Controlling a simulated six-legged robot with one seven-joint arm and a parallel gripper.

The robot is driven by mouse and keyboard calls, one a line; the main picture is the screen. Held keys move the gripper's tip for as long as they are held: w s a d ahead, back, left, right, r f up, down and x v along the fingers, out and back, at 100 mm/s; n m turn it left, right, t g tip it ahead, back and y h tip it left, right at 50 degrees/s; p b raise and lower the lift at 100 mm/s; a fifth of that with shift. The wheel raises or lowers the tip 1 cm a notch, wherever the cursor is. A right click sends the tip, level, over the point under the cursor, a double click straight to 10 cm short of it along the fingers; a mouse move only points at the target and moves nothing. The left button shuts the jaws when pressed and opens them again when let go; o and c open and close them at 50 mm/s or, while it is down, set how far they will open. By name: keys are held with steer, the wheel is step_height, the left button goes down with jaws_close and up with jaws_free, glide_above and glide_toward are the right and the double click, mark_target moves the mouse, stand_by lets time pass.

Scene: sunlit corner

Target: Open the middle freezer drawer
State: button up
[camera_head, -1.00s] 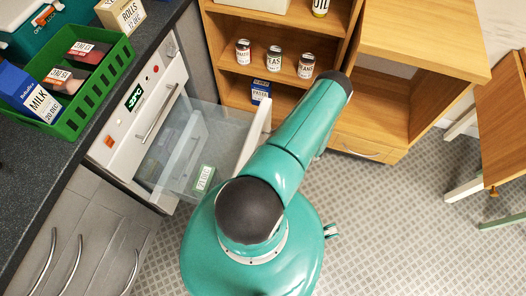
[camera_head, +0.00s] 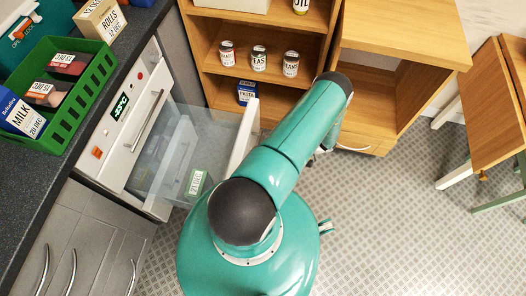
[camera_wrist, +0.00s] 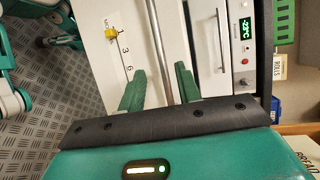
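The freezer (camera_head: 98,167) stands at the left in the head view, under the dark counter, with a lit display. A clear-sided drawer (camera_head: 225,122) with a white front is pulled well out below its upper panel. A package with a green label (camera_head: 196,183) shows in it. In the wrist view, the white drawer front (camera_wrist: 103,25) carries a number scale and a yellow marker. My gripper (camera_wrist: 160,80) has its two green fingers apart, one on each side of the drawer's bar handle (camera_wrist: 170,30). Contact with the handle cannot be told. My arm hides the gripper in the head view.
A green crate (camera_head: 75,107) with milk and packages sits on the counter. A wooden shelf (camera_head: 264,82) with cans stands behind the drawer. A wooden cabinet (camera_head: 405,40) and a wooden table (camera_head: 490,110) are at the right. Patterned floor (camera_head: 400,230) lies clear in front.

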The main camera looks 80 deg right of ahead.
steer(key=v, duration=0.5)
steer(key=shift+r, duration=0.1)
stand_by(0.4)
